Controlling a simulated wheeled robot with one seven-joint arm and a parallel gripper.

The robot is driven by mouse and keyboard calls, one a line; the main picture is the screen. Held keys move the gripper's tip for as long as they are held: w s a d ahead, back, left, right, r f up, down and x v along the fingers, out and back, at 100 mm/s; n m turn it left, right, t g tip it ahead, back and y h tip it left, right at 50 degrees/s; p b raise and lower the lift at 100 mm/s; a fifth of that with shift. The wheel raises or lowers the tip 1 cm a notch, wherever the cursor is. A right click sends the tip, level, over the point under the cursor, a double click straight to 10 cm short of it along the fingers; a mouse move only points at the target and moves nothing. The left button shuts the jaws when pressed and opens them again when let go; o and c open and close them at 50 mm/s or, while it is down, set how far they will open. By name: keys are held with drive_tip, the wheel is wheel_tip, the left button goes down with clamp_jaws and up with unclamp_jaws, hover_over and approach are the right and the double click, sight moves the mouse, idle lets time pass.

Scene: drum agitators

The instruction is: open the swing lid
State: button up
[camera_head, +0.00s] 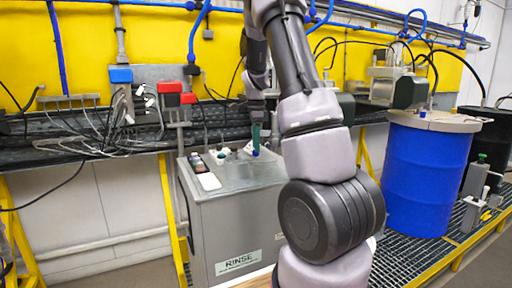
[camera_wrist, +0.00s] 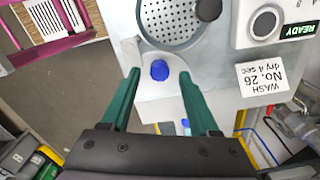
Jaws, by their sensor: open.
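A blue knob (camera_wrist: 160,70) sits on a pale rounded tab (camera_wrist: 152,58) at the edge of a round perforated basin (camera_wrist: 160,32) in the wrist view. The tab looks like part of the swing lid; the lid's full outline is hard to make out. My gripper (camera_wrist: 159,75) has green fingers spread to either side of the knob, with a gap on both sides. In the head view my gripper (camera_head: 257,138) points down over the top of a grey metal cabinet (camera_head: 236,225) marked RINSE, and the knob shows small below it.
A control unit (camera_wrist: 268,22) with a READY display and a WASH label (camera_wrist: 262,80) lie right of the basin. Bottles and a white pad (camera_head: 209,181) stand on the cabinet's left. A blue drum (camera_head: 425,175) stands at right.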

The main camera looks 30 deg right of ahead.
wheel_tip(320, 180, up, 10)
drive_tip(key=shift+f, duration=0.25)
idle(0.4)
drive_tip(key=s+a+r+n+t+y, duration=0.1)
drive_tip(key=s+a+r+n+t, duration=0.1)
drive_tip(key=s+a+r+n, duration=0.4)
drive_tip(key=s+a+r+n+t+y, duration=0.1)
drive_tip(key=s+a+r+n+t, duration=0.2)
drive_tip(key=s, duration=0.5)
drive_tip(key=s+a+n+t, duration=0.1)
drive_tip(key=s+a+n, duration=0.2)
drive_tip(key=s, duration=0.3)
drive_tip(key=s+a+f+n+t, duration=0.1)
drive_tip(key=s+a+n, duration=0.2)
drive_tip(key=s+n, duration=0.2)
drive_tip(key=shift+s+a, duration=0.4)
drive_tip(key=shift+s, duration=0.35)
drive_tip(key=shift+d, duration=0.1)
